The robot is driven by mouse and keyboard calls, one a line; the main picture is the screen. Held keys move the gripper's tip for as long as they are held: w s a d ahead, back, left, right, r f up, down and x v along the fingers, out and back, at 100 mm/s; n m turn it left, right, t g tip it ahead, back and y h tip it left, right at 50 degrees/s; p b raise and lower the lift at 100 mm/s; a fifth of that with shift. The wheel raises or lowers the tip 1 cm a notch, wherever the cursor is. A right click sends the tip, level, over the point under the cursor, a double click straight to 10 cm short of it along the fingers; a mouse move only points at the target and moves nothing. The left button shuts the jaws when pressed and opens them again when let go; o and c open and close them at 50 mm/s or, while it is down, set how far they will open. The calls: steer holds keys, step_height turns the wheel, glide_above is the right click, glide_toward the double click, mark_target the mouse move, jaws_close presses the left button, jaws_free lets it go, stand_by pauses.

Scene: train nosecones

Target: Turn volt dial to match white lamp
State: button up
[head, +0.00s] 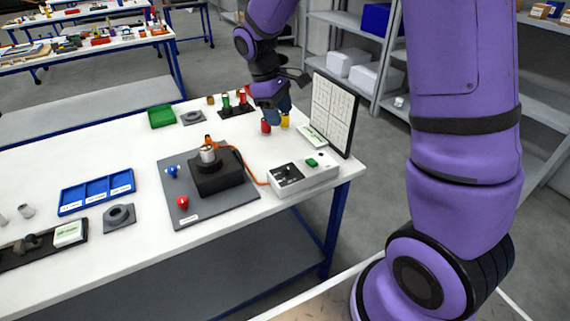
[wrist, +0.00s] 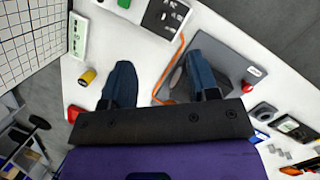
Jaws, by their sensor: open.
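A white control box (head: 303,172) stands near the right end of the table, with a black panel (head: 287,173) and a green button (head: 311,162). The black panel also shows at the top of the wrist view (wrist: 165,17), partly cut off. The volt dial and white lamp are too small to tell apart there. My gripper (head: 276,116) is above the table behind the box, pointing down. In the wrist view my gripper (wrist: 160,82) has its two blue fingers wide apart with nothing held. It is apart from the box.
A grey plate (head: 230,202) carries a black block and red and blue knobs; an orange cable runs to the box. Red (head: 265,126) and yellow (head: 285,121) cylinders stand by my gripper. A gridded board (head: 333,114) stands upright at the right edge. A blue tray (head: 97,194) lies left.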

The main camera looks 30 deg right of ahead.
steer(key=n+g, duration=0.1)
steer(key=n, duration=0.1)
glide_toward(287, 167)
steer(key=shift+h, duration=0.4)
steer(key=x, duration=0.8)
steer(key=shift+a+f, duration=0.25)
steer(key=shift+f, duration=0.2)
steer(key=c, duration=0.9)
